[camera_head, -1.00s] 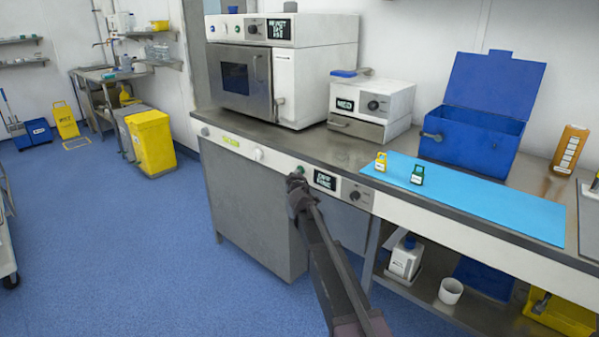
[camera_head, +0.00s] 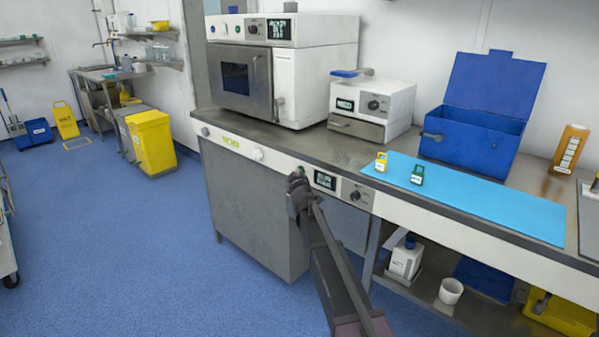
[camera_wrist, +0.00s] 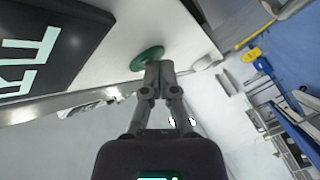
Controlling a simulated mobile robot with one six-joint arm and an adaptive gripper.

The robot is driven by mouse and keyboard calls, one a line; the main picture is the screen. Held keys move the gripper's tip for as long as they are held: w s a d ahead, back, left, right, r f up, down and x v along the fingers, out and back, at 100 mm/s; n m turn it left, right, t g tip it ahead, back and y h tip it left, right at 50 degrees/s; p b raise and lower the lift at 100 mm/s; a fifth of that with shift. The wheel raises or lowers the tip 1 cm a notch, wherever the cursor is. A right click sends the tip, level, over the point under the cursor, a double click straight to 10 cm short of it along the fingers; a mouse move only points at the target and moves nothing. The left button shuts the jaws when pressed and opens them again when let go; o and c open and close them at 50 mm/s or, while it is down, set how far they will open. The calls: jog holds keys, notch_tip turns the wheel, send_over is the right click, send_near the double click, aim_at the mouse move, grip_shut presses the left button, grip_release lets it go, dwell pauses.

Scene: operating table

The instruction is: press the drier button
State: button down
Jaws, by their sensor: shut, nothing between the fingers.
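The drier's front panel (camera_head: 283,161) runs under the counter edge, with a small dark display (camera_head: 325,180) and a knob (camera_head: 356,195). The green button (camera_head: 301,169) shows just above my gripper (camera_head: 297,178) in the head view. In the wrist view the green button (camera_wrist: 147,58) lies on the white panel right at the tips of my gripper (camera_wrist: 160,66). The fingers are shut with nothing between them. They overlap the button's lower edge; I cannot tell whether they touch it. The display (camera_wrist: 40,45) fills the wrist view's left side.
The counter above holds a white oven (camera_head: 317,80), a smaller white device (camera_head: 400,102), a blue open box (camera_head: 470,140) and a light blue mat (camera_head: 500,207) with two small tags. A shelf below right holds a white bottle (camera_head: 405,260).

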jog(key=shift+s+a, duration=0.1)
jog(key=shift+s, duration=0.05)
jog(key=shift+s+a, duration=0.4)
jog(key=shift+s, duration=0.1)
dwell(0.5)
jog(key=s+a, duration=0.1)
jog(key=s, duration=0.1)
jog(key=s+a, duration=0.2)
dwell(0.6)
dwell(0.5)
